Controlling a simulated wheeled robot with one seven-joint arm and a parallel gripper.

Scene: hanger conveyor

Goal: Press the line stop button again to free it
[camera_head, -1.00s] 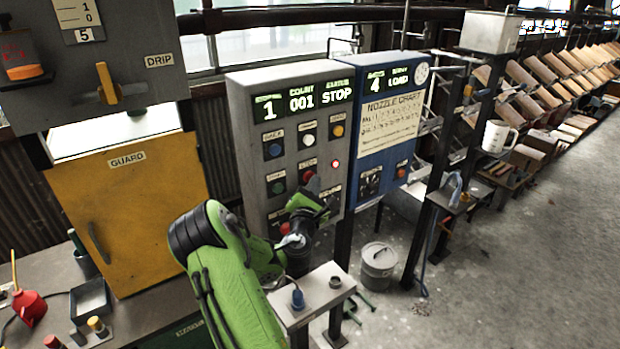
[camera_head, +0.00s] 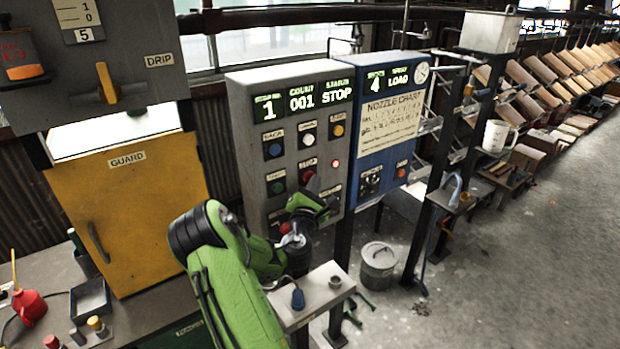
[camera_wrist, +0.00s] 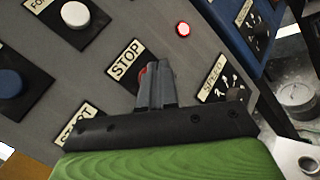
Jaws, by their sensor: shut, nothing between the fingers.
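The line stop button is a red cap (camera_head: 308,177) on the grey control box (camera_head: 247,190), partly covered by my gripper. In the wrist view a red sliver of the stop button (camera_wrist: 141,76) shows beside the fingertips, under the STOP label (camera_wrist: 125,61). My gripper (camera_wrist: 157,68) is shut and empty, its fingers pointing at the button and hiding most of it. I cannot tell whether they touch it or whether the button is in or out. The status display (camera_head: 338,90) reads STOP, and a small red lamp (camera_head: 335,163) is lit.
A white button (camera_wrist: 75,14) and a blue button (camera_wrist: 10,83) are nearby. The SPEED dial plate (camera_wrist: 222,86) lies right of the fingers. A blue box (camera_head: 383,160) adjoins the grey one. A small stand (camera_head: 325,290) and a lidded can (camera_head: 378,262) are below.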

